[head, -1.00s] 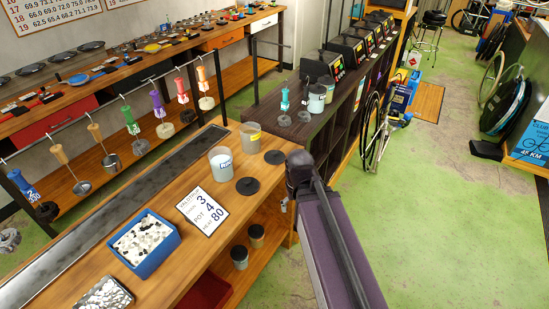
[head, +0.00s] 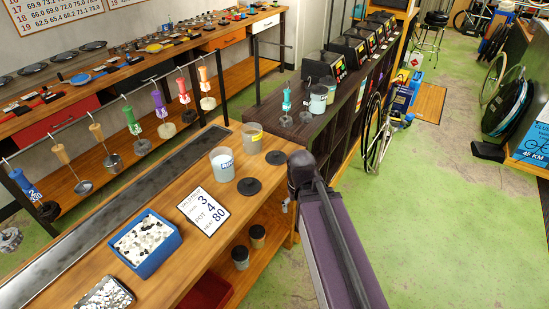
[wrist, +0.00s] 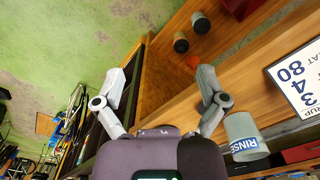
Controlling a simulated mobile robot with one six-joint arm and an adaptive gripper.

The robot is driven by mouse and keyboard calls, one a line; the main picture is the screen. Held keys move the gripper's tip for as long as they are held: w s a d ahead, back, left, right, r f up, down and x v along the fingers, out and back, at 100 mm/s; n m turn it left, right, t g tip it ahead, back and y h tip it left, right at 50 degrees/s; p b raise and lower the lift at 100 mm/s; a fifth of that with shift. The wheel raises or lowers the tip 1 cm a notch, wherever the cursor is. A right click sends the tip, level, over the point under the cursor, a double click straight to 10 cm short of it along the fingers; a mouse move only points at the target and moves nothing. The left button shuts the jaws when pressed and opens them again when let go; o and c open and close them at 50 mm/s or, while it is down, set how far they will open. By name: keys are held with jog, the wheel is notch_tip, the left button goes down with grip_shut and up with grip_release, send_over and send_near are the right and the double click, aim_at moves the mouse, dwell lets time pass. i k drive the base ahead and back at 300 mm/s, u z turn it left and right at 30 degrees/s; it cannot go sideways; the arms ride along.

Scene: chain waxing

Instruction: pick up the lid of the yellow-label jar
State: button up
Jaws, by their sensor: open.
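The yellow-label jar (head: 251,137) is a translucent open cup at the far right end of the wooden bench. A flat black lid (head: 276,157) lies beside it, to its right. A second black lid (head: 248,186) lies nearer, by the blue-label jar (head: 222,163). In the wrist view, my gripper (wrist: 160,75) has its two grey fingers spread wide, with nothing between them. The blue-label jar, reading RINSE, shows there beside the right finger (wrist: 243,137). I cannot make out either lid or the yellow label in the wrist view. My arm stands just right of the lids in the head view.
A printed card (head: 203,211) and a blue tray of black and white pieces (head: 146,246) lie on the bench. Two small dark-lidded jars (head: 240,258) stand on the shelf below. Tools hang from a rail behind. Green floor (head: 440,220) to the right is free.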

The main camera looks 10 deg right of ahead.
aim_at(276, 157)
jog(key=k, duration=1.3)
jog(key=u, duration=0.35)
jog(key=i, duration=1.6)
jog(key=z, duration=0.55)
